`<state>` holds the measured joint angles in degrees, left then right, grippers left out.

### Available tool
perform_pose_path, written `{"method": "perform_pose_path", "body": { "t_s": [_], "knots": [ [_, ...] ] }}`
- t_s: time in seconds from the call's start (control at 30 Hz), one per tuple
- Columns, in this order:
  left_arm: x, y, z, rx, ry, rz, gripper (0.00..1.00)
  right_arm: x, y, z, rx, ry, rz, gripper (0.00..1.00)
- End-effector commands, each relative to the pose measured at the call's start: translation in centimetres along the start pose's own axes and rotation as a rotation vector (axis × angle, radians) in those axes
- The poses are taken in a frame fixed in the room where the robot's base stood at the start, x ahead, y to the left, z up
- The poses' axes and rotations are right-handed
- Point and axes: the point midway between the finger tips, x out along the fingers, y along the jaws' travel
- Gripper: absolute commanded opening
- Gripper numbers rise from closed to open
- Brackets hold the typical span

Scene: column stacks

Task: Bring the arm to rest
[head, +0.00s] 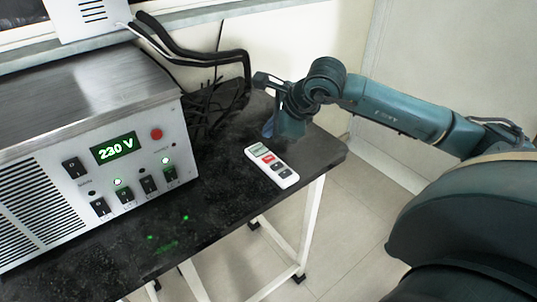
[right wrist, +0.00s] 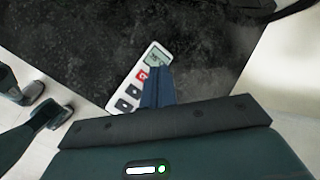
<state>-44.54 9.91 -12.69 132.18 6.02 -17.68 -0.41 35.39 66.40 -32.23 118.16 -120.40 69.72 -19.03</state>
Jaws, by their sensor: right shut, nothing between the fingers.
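My right arm (head: 395,110) reaches in from the right over the far right end of the dark table. Its gripper (head: 268,131) points down there, behind and above a white handheld device, touching nothing that I can see. In the right wrist view the fingers (right wrist: 157,72) are together with nothing between them. They cover part of the device in that view. My left arm and gripper do not show.
The white device (head: 272,166), with a small screen and red and dark buttons, lies on the black tabletop (head: 225,212). It also shows in the right wrist view (right wrist: 124,97). A metal power unit (head: 115,165) reading 230 V fills the left. Black cables (head: 205,58) hang behind.

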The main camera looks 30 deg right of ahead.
Motion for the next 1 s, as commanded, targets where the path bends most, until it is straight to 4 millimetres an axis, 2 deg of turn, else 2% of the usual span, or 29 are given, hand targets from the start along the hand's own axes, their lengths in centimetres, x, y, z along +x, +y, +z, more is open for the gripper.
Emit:
{"method": "perform_pose_path", "body": {
  "t_s": [0.73, 0.87, 0.97, 1.0],
  "knots": [
    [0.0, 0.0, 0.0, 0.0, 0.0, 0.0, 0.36, 0.2, 0.3, 0.2, 0.005, -0.009, 0.012, 0.0],
    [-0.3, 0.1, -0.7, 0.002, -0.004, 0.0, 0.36, 0.9, 3.3, 2.3, 0.067, -0.107, 0.124, 0.0],
    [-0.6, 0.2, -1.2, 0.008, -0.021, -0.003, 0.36, 1.1, 8.0, 6.1, 0.211, -0.272, 0.317, 0.0],
    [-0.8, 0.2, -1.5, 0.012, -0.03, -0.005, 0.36, 0.7, 10.2, 8.1, 0.305, -0.359, 0.418, 0.0]
  ]
}}
